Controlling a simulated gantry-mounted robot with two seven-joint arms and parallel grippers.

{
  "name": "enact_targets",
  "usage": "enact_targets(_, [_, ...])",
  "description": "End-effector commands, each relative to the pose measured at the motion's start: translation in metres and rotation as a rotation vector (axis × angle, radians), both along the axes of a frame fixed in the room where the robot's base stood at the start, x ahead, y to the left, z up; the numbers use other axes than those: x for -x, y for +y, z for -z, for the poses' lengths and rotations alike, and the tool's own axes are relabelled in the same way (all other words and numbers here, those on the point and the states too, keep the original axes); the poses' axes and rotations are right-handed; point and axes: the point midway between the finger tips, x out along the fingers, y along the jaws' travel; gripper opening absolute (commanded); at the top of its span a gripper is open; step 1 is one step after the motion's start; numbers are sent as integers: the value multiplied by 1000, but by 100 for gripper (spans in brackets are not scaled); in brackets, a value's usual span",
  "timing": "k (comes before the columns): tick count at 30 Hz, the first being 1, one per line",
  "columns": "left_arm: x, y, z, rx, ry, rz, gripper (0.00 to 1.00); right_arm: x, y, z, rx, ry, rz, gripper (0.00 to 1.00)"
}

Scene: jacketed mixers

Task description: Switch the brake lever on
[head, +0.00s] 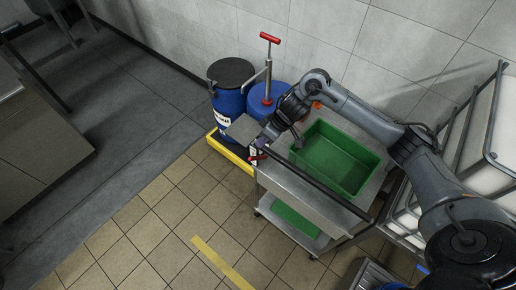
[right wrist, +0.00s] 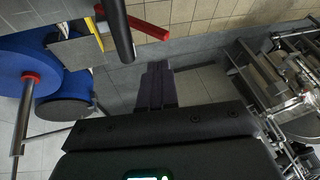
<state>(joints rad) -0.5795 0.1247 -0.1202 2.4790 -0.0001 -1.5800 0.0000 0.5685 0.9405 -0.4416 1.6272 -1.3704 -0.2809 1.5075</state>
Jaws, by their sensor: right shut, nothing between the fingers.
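The brake lever is a small red lever (head: 258,157) at the near left corner of the steel cart (head: 325,205), beside the end of its dark push bar. In the right wrist view the red lever (right wrist: 148,28) sticks out sideways next to the dark bar (right wrist: 118,30). My right gripper (head: 265,138) is just above that corner, behind the lever in the head view. In the right wrist view its dark fingers (right wrist: 157,85) are together and empty, apart from the lever. My left gripper is not in view.
A green tray (head: 335,160) sits on the cart top. Blue drums (head: 230,85) and a red-handled pump (head: 269,40) stand behind on a yellow-edged base (head: 228,152). A white caged tank (head: 490,130) is at right. The tiled floor at front left is clear.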

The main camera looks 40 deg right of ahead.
Motion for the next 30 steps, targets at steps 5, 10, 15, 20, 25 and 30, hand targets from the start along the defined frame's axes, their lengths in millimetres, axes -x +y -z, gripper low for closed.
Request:
enact_targets(5, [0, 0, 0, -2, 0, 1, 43, 5, -26, -16, -20, 74, 67, 0])
enact_targets(10, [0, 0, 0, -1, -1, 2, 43, 7, -32, -20, -29, 96, 87, 0])
enact_targets(15, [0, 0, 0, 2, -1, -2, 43, 7, -32, -20, -29, 96, 86, 0])
enact_targets(20, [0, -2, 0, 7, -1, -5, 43, 7, -31, -19, -29, 95, 86, 0])
enact_targets(25, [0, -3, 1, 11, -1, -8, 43, 4, -27, -9, -30, 96, 84, 0])
enact_targets(30, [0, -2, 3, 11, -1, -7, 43, -1, -19, 13, -31, 96, 84, 0])
